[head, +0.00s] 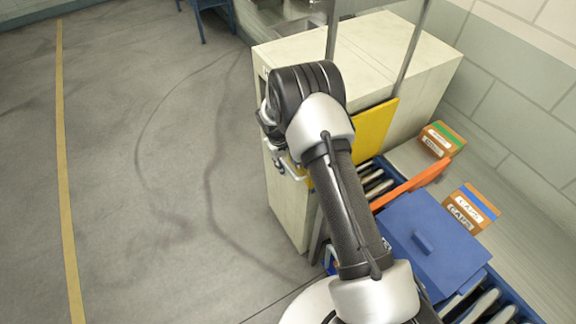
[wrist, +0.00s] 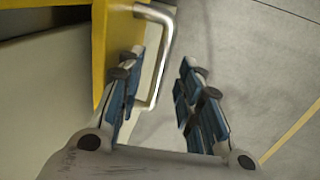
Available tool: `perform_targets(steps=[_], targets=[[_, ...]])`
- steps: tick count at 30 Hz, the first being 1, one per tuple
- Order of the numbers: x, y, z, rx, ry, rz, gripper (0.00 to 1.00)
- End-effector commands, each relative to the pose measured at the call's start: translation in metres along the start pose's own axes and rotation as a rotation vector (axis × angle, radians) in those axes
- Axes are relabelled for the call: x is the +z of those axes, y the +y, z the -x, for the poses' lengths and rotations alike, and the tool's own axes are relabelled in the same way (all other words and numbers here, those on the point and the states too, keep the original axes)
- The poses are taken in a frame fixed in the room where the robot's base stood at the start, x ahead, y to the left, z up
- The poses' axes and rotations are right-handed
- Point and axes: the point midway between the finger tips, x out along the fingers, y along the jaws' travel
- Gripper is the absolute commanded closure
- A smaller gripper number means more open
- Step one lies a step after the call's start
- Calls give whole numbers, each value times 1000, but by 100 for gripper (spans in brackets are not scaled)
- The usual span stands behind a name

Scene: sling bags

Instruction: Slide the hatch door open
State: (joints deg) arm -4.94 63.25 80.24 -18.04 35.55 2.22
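The hatch door looks to be the yellow panel (head: 374,130) on the side of a cream cabinet; my arm hides part of it in the head view. Its yellow edge shows at the upper left of the wrist view (wrist: 112,48). A pale metal U-shaped handle (wrist: 169,40) sticks out from this edge. My gripper (wrist: 163,62) is open, its two blue-padded fingers apart. The handle's outer bar appears between the fingers in the picture, nearer the left one; I cannot tell whether they touch. In the head view my arm mostly hides the gripper.
The cream cabinet (head: 425,70) stands against a block wall. A blue lidded bin (head: 435,245), an orange bar (head: 415,185) and two labelled boxes (head: 440,140) (head: 470,207) are at the right. The grey floor (head: 130,180) at left is clear.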

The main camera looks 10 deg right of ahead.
Motion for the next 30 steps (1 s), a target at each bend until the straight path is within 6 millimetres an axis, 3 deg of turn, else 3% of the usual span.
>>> perform_targets(steps=[5,13,28,30], targets=[[0,0,-12,0,0,0,67],[0,0,-13,0,0,0,67],[0,0,-12,0,0,0,100],[0,0,-12,0,0,0,100]])
